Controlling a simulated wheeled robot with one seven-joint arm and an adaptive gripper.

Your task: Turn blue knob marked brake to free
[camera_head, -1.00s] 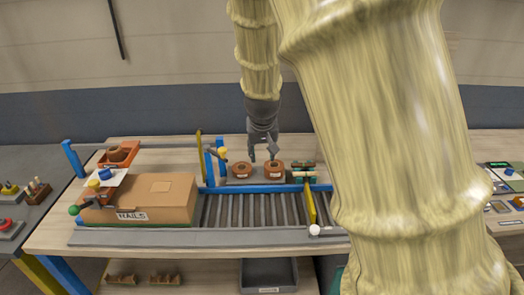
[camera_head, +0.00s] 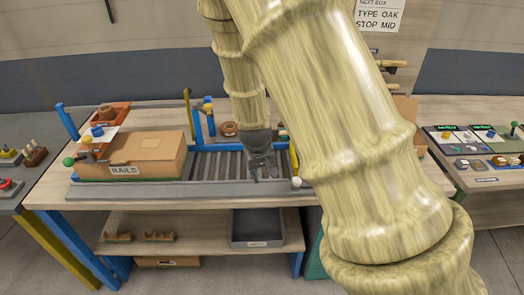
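Two small blue knob-like parts show, and I cannot read a brake label on either. One blue knob (camera_head: 97,131) sits on a white plate (camera_head: 110,133) at the left end of the conveyor bench, behind the carton. The other blue knob (camera_head: 491,134) is on a panel on the right-hand table. My gripper (camera_head: 264,178) points down over the right part of the roller conveyor, between the two and apart from both. Its fingers are spread and nothing shows between them.
A carton marked RAILS (camera_head: 158,150) sits on the conveyor (camera_head: 217,165). A grey bin (camera_head: 257,228) is on the lower shelf. A green-topped lever (camera_head: 514,124) stands on the right table. My arm hides the middle right.

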